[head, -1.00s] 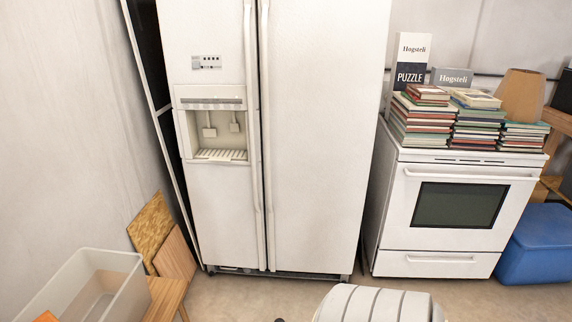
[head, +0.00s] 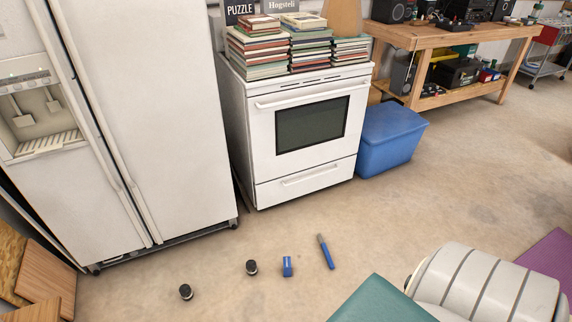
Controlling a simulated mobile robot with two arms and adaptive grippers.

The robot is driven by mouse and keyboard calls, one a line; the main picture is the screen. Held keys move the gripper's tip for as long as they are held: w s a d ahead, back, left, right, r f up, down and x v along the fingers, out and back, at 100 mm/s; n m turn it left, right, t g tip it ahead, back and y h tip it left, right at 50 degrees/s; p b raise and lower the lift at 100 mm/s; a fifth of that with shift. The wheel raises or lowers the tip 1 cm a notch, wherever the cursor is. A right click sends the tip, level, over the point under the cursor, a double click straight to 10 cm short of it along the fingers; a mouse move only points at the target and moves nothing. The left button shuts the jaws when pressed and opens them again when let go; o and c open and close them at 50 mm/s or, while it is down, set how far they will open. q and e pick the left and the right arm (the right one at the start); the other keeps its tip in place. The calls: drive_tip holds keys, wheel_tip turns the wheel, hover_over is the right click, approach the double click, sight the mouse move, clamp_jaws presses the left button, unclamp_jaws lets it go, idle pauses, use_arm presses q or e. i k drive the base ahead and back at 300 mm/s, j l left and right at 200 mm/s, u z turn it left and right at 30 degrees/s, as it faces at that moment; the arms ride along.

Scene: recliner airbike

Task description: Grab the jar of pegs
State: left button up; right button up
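I cannot make out a jar of pegs in the head view. Several small items lie on the floor: a dark round-topped piece (head: 186,292), a second one like it (head: 251,267), a short blue cylinder (head: 287,266) and a longer blue-handled item (head: 326,252). They are too small to tell more. Neither of my grippers is in view.
A white fridge (head: 160,110) stands left, beside a white stove (head: 308,130) topped with book stacks (head: 258,50). A blue bin (head: 390,142) and wooden workbench (head: 440,38) stand beyond. A ribbed white seat-like object (head: 490,285) and green surface (head: 375,302) fill the lower right. Open floor lies at right.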

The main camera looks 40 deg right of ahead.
sight(251, 269)
drive_tip(key=z, duration=0.95)
drive_tip(key=i+l+z, duration=0.1)
drive_tip(key=i, duration=0.45)
